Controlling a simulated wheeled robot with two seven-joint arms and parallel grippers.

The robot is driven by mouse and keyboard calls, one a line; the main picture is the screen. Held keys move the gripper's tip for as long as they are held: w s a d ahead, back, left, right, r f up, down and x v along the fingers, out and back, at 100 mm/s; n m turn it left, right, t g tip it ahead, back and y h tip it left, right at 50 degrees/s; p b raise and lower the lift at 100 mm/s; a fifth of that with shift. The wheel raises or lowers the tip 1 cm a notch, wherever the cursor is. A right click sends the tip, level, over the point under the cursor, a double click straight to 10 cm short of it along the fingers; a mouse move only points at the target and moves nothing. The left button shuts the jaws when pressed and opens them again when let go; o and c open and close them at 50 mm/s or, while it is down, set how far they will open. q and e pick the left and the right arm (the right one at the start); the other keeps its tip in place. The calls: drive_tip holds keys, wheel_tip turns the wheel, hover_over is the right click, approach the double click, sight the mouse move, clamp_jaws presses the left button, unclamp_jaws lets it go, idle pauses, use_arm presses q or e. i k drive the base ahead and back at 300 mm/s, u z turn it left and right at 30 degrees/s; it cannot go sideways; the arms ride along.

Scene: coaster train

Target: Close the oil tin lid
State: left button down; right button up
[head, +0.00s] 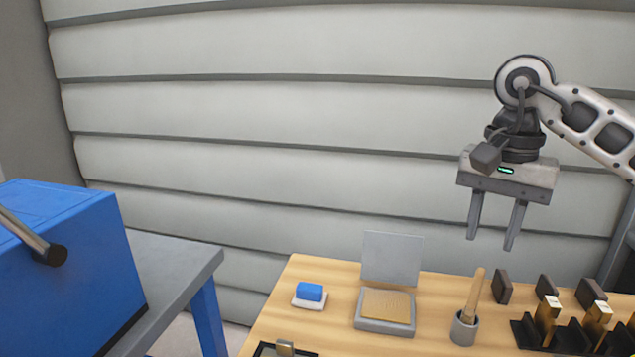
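The oil tin (384,327) is a shallow grey box on the wooden table, with a tan, textured filling showing inside. Its grey lid (392,258) stands open, about upright at the tin's back edge. My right gripper (490,243) hangs in the air to the right of the lid and higher in the picture, fingers pointing down. Its two fingers are apart with nothing between them, and it does not touch the tin. My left gripper is not in the picture.
A grey cup (464,329) with a wooden stick stands right of the tin. A blue block on a white base (310,294) lies left. Black holders with brass pieces (547,315) stand at the right. A blue box (65,265) sits on a grey bench at far left.

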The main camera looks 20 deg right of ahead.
sight(392, 258)
drive_tip(key=k, duration=1)
